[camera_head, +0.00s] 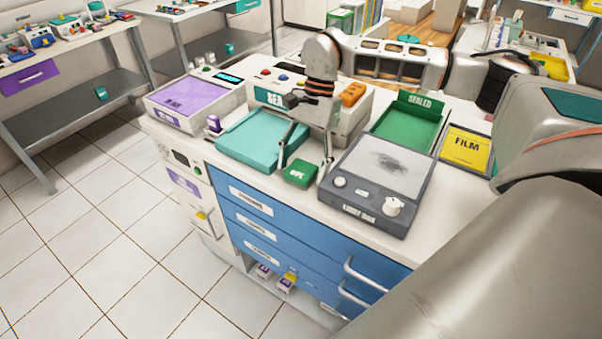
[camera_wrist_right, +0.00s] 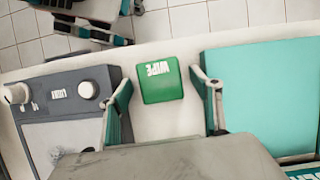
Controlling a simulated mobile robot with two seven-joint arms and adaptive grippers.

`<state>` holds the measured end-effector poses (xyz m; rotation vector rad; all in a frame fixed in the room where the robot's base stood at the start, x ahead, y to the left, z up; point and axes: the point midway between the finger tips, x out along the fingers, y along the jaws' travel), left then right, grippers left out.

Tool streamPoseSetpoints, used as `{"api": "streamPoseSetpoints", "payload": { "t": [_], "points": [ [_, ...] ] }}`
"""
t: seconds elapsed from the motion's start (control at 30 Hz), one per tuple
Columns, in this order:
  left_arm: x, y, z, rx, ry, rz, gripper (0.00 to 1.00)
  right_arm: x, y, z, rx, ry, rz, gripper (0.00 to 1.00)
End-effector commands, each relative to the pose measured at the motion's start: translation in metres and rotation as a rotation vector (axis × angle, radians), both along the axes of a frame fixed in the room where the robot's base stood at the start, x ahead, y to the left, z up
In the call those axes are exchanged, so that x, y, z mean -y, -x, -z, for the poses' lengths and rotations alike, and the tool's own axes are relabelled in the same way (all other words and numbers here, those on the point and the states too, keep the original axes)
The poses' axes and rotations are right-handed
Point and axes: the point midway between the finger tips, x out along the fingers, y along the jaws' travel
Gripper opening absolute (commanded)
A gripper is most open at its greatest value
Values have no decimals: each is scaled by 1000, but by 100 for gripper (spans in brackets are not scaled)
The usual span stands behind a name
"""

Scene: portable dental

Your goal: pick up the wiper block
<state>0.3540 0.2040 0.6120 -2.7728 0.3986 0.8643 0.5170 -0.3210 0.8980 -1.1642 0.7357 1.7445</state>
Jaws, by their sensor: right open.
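The wiper block is a small green block (camera_head: 300,173) with white lettering. It lies on the white counter between the teal tray and the grey light box. In the right wrist view the block (camera_wrist_right: 162,82) reads WIPE and appears between the two fingers, with space on both sides. My right gripper (camera_head: 304,168) is open and points down over the block, one finger toward the teal tray and one toward the light box. The right gripper's fingers (camera_wrist_right: 160,100) look empty and apart from the block. My left gripper is not in view.
The teal tray (camera_head: 247,147) and the light box (camera_head: 350,208) with its knob (camera_head: 394,206) flank the block closely. A sealing machine (camera_head: 268,93) stands behind. A green SEALED tray (camera_head: 395,132) and yellow FILM pack (camera_head: 467,147) lie right. The counter's front edge is near.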

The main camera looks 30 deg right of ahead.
Motion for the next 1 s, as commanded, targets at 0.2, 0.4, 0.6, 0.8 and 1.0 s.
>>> {"api": "streamPoseSetpoints", "payload": {
  "t": [0.2, 0.4, 0.6, 0.8, 1.0],
  "points": [
    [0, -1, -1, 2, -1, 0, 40, 0, 0, 0, 1, 0, 0, 61],
    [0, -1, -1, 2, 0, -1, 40, 0, 0, 0, 1, 0, 0, 21],
    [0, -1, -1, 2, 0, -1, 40, 0, 0, 0, 1, 0, 0, 21],
    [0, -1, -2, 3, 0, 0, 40, 0, -1, -6, 3, 0, 0, 21],
    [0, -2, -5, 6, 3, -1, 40, 0, -1, -29, 6, -1, 0, 21]
  ]
}}
